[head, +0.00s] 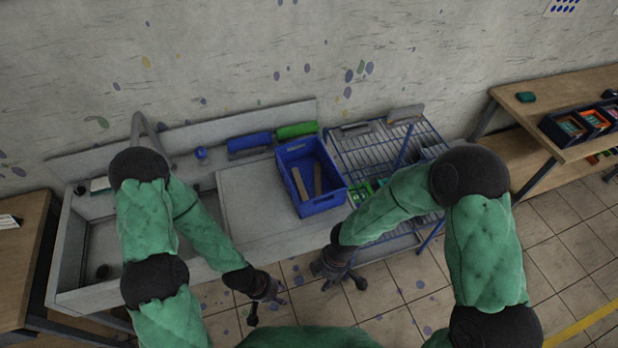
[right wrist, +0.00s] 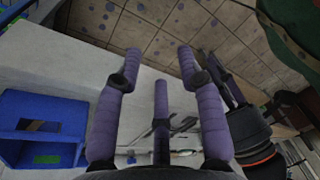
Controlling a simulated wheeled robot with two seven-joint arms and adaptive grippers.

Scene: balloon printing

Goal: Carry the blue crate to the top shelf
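The blue crate (head: 323,204) stands upright on the right end of the grey counter, with two brownish bars inside. A blue box-like form (right wrist: 70,103) at the left edge of the right wrist view appears to be this crate. My left gripper (head: 268,292) is in front of the counter, below and left of the crate, apart from it; its fingers look spread and empty. My right gripper (head: 343,272) is in front of the counter, below the crate. In the right wrist view its fingers (right wrist: 160,85) are spread with nothing between them.
A blue wire rack (head: 365,150) stands right of the crate, with green items on it. A wooden shelf unit (head: 550,95) with small bins stands further right. The counter (head: 245,205) has a bare surface left of the crate and a sink further left.

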